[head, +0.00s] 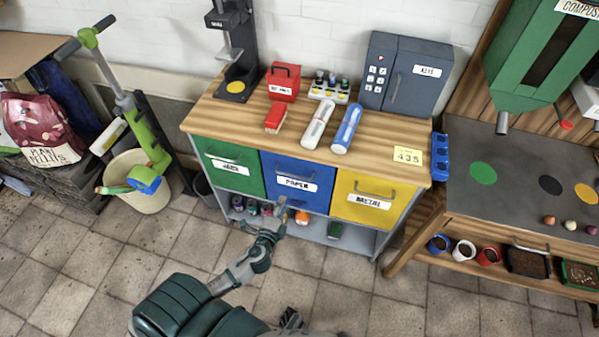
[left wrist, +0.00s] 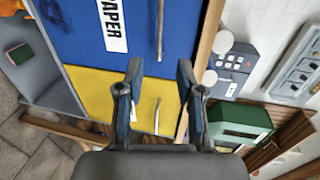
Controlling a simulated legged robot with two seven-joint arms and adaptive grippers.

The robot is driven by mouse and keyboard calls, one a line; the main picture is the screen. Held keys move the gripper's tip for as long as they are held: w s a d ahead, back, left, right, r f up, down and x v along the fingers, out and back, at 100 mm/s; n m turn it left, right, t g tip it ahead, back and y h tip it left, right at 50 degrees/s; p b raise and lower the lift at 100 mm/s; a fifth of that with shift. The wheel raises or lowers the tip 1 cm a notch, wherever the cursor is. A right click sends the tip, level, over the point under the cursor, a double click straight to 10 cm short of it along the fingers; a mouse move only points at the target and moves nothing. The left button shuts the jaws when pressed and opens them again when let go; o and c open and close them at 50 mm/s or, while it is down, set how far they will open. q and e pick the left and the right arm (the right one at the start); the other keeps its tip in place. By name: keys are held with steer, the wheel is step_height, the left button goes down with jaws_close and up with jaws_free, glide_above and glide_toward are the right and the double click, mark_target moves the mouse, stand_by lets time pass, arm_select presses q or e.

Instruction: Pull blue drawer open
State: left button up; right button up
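The blue drawer (head: 283,191) is the middle front of the wooden-topped cabinet, labelled PAPER, with a grey bar handle (head: 298,182). It looks shut, flush with the drawers beside it. The blue drawer (left wrist: 75,40) and its handle (left wrist: 160,28) also show in the left wrist view. My left gripper (head: 278,208) is in front of and below the blue drawer. In the left wrist view my left gripper (left wrist: 160,76) is open and empty, its fingers apart, with the handle ahead between them and not touched. A dark piece at the head view's bottom edge may be my right gripper.
A green drawer (head: 231,176) and a yellow drawer (head: 358,207) flank the blue one. An open shelf below holds several small items. A scooter and bucket (head: 150,200) stand left, a workbench (head: 520,215) right. Tiled floor in front is clear.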

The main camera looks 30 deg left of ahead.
arm_select(q)
glide_toward(294, 176)
steer(key=w, duration=0.1)
steer(key=x, duration=0.6)
steer(key=f+b+x, duration=0.1)
steer(key=x, duration=0.2)
steer(key=shift+w+a, duration=0.15)
steer(key=shift+a, duration=0.05)
steer(key=shift+d, duration=0.1)
arm_select(e)
steer(key=w+r, duration=0.2)
steer(key=shift+a+r, duration=0.1)
steer(key=shift+r, duration=0.2)
arm_select(q)
steer(key=shift+r, duration=0.1)
jaws_close()
